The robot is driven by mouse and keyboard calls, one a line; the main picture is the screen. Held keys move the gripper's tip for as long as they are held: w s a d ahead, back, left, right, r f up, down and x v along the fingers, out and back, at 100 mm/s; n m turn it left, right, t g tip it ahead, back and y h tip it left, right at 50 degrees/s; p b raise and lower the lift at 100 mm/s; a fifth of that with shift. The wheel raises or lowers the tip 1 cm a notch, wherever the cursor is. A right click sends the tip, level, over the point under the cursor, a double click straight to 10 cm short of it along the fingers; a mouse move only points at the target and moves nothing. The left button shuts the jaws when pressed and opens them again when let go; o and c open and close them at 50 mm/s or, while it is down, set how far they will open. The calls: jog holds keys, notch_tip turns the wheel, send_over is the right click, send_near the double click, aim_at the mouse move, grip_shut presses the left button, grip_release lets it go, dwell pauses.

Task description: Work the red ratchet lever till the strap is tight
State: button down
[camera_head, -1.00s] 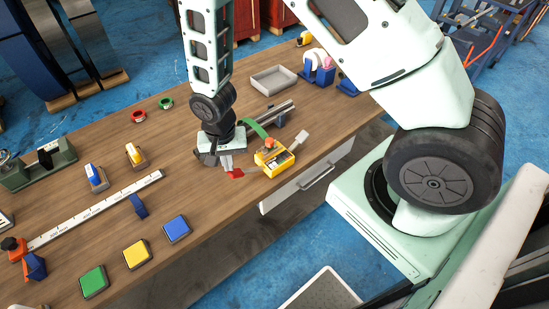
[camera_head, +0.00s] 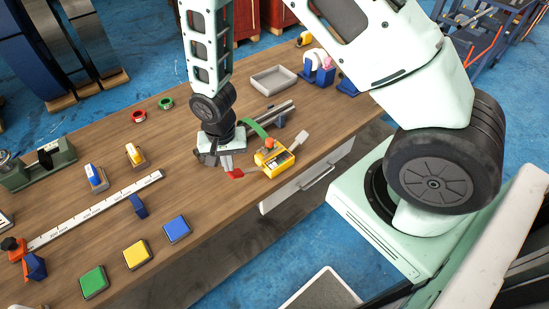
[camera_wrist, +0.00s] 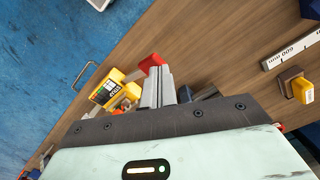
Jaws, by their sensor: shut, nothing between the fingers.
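The red lever (camera_head: 235,173) sticks out from the yellow ratchet body (camera_head: 281,163) near the front edge of the workbench (camera_head: 215,205). In the wrist view the red lever end (camera_wrist: 152,62) shows right at my fingertips, beside the labelled yellow body (camera_wrist: 108,88). A green strap (camera_head: 257,129) runs from the ratchet toward a grey metal rail; how taut it is I cannot tell. My gripper (camera_head: 228,170) points down at the lever with its fingers (camera_wrist: 159,72) shut together and empty. Whether the fingertips touch the lever I cannot tell.
An orange knob (camera_head: 269,144) sits on the ratchet. A grey tray (camera_head: 273,80) lies behind it. A white ruler (camera_head: 95,209) and yellow, green and blue blocks lie to the left.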

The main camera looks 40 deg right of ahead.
aim_at(231, 176)
jog(key=shift+f, duration=0.1)
dwell(0.4)
jog(key=shift+f+b, duration=2.25)
jog(key=shift+f, duration=0.5)
notch_tip(231, 176, up, 8)
jog(key=p, duration=0.6)
jog(key=shift+f, duration=0.1)
jog(key=s+a+r+n+b, duration=0.3)
jog(key=s+r+n, duration=0.4)
jog(key=s, duration=0.3)
jog(key=s+a+r+n+b, duration=0.3)
jog(key=s+r+n+b, duration=0.2)
jog(key=s+r, duration=0.3)
jog(key=shift+s+a+n+y, duration=0.15)
jog(key=shift+s+n+y, duration=0.15)
jog(key=shift+s+n, duration=0.65)
